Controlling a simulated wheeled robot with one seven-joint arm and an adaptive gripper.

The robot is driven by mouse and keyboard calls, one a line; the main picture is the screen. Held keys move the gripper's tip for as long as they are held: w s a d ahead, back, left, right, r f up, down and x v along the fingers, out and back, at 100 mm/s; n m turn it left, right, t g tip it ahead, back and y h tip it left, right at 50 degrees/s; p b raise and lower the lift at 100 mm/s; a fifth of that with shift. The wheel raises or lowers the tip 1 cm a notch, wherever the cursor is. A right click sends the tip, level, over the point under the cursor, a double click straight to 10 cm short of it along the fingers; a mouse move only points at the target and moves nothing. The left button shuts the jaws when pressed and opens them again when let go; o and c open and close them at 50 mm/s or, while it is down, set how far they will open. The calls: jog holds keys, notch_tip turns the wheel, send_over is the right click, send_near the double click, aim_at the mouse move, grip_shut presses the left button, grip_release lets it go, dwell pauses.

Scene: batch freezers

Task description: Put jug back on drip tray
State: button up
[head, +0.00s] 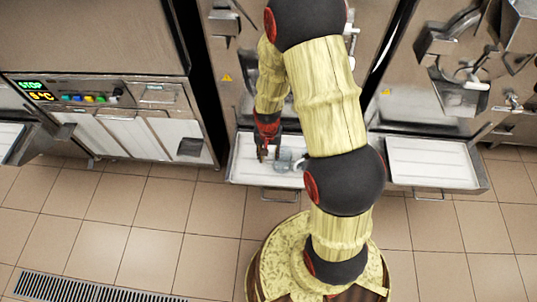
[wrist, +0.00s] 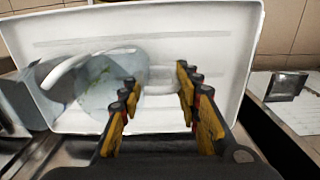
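The jug (head: 284,160) is clear and bluish, and it appears to rest on the white drip tray (head: 243,170) below the middle machine. My arm partly covers this tray in the head view. In the wrist view the jug (wrist: 112,88) shows at the left over the white tray (wrist: 210,30), with a pale curved handle. My gripper (head: 264,153) is at the tray, just left of the jug. In the wrist view my gripper (wrist: 156,84) has its fingers apart. White tray surface shows between them, and the jug lies beside and partly behind the left finger.
A second white drip tray (head: 432,165) extends from the machine at the right, with no jug on it. A control panel (head: 90,97) with a lit display is on the left machine. The tiled floor (head: 150,225) is clear, with a drain grate (head: 80,287) at lower left.

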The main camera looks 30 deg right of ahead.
jog(key=o, duration=0.5)
jog(key=shift+r, duration=0.1)
notch_tip(320, 180, up, 12)
dwell(0.5)
jog(key=shift+a, duration=0.1)
